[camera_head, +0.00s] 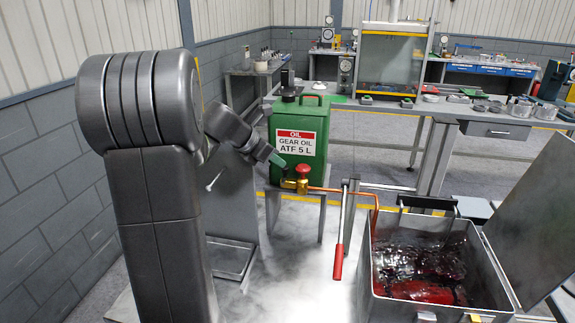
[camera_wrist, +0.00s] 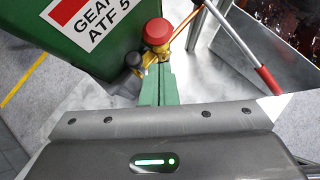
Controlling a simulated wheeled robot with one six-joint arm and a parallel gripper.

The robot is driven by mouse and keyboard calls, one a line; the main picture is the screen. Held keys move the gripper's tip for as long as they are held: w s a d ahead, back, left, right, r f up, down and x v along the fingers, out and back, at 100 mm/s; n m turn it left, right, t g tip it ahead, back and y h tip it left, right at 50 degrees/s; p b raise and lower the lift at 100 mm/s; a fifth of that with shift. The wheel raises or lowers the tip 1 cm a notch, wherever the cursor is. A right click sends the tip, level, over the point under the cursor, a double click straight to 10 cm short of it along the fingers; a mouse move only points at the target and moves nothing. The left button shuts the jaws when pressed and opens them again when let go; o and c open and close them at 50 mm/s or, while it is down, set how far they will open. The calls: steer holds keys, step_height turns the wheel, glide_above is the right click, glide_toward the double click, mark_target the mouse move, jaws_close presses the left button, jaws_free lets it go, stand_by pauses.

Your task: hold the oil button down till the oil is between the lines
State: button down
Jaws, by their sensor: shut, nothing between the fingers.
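The red oil button (camera_head: 303,169) sits on a brass valve (camera_head: 297,185) at the foot of the green gear oil can (camera_head: 283,122). My gripper (camera_head: 281,162) is shut and empty, just left of the button in the head view. In the wrist view the green fingers (camera_wrist: 156,72) lie together with their tips close to the valve, and the red button (camera_wrist: 156,31) shows beyond them. I cannot tell whether they touch the valve. The open metal box (camera_head: 366,264) at right holds dark red, glossy oil (camera_head: 420,262). I cannot make out level lines in it.
A copper pipe (camera_head: 340,190) runs from the valve to the box. A red-handled lever (camera_head: 338,262) stands between valve and box. The box's lid (camera_head: 535,215) is raised at right. Behind is a bench (camera_head: 470,112) with parts and a glass-fronted cabinet (camera_head: 390,65).

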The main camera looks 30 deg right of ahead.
steer(key=v, duration=0.7)
steer(key=s+x, duration=0.1)
steer(key=x, duration=0.9)
steer(key=d+r+b+v, duration=0.1)
steer(key=b+v, duration=0.1)
steer(key=v, duration=0.5)
steer(key=shift+w+r, duration=0.2)
steer(key=shift+w, duration=0.45)
steer(key=shift+f, duration=0.1)
